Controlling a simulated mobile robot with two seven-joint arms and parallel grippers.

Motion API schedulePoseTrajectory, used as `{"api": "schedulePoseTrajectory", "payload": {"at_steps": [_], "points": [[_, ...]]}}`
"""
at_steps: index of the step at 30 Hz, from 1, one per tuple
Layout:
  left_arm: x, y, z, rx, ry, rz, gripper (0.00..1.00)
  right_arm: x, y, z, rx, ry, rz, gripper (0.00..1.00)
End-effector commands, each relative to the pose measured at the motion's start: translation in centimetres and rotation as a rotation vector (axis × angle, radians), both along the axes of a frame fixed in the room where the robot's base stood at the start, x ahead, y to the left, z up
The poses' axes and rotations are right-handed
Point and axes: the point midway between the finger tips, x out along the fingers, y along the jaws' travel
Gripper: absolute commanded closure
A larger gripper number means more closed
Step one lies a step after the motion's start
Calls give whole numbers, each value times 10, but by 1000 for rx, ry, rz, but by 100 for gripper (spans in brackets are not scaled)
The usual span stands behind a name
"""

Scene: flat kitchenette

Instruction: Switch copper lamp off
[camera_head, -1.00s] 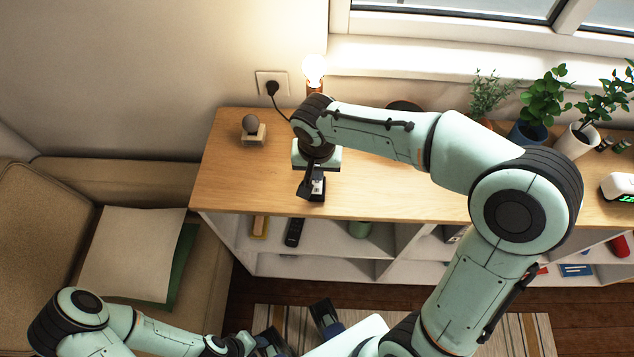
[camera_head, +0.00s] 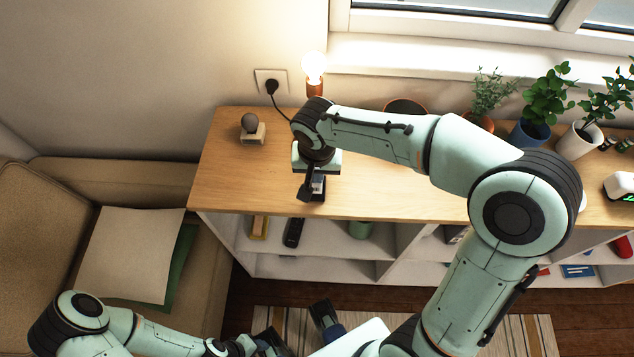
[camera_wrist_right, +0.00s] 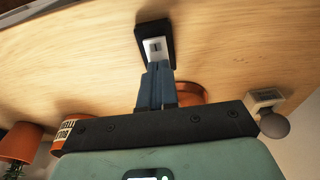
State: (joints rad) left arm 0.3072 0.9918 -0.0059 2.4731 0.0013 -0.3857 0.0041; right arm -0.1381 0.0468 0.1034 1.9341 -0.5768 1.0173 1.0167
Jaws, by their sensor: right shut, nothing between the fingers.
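The copper lamp shows a lit round bulb (camera_head: 314,68) on a copper stem (camera_head: 314,88); my right arm hides its lower part. In the wrist view, part of its round copper base (camera_wrist_right: 192,94) shows behind my fingers. A black switch box with a pale rocker (camera_wrist_right: 155,46) lies on the wooden top; it also shows in the head view (camera_head: 317,195). My right gripper (camera_wrist_right: 154,70) is shut and empty, its fingertips at the near end of the rocker. I cannot tell whether they touch it. My left gripper (camera_head: 298,330) is open and empty, low over the floor.
A wooden block with a grey ball (camera_head: 252,132) stands left of the lamp. Potted plants (camera_head: 545,105) and a white clock (camera_head: 620,187) stand to the right. An orange lettered mug (camera_wrist_right: 72,130) shows in the wrist view. The wooden top (camera_head: 235,185) is clear at left.

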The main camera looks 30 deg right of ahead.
Motion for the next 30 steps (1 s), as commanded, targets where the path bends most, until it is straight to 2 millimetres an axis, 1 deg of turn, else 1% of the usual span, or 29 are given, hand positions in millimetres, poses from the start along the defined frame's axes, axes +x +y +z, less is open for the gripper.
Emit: {"api": "schedulePoseTrajectory", "payload": {"at_steps": [3, 8, 30], "points": [[-1, 0, -2, 0, 1, 0, 57, 0, 0, -3, 0, 0, 0, 100], [0, 0, 1, 0, 0, 0, 57, 0, 0, 0, 0, 1, 0, 100], [15, 0, 43, 0, -18, 0, 57, 1, 0, 60, 1, -3, 0, 100]]}}
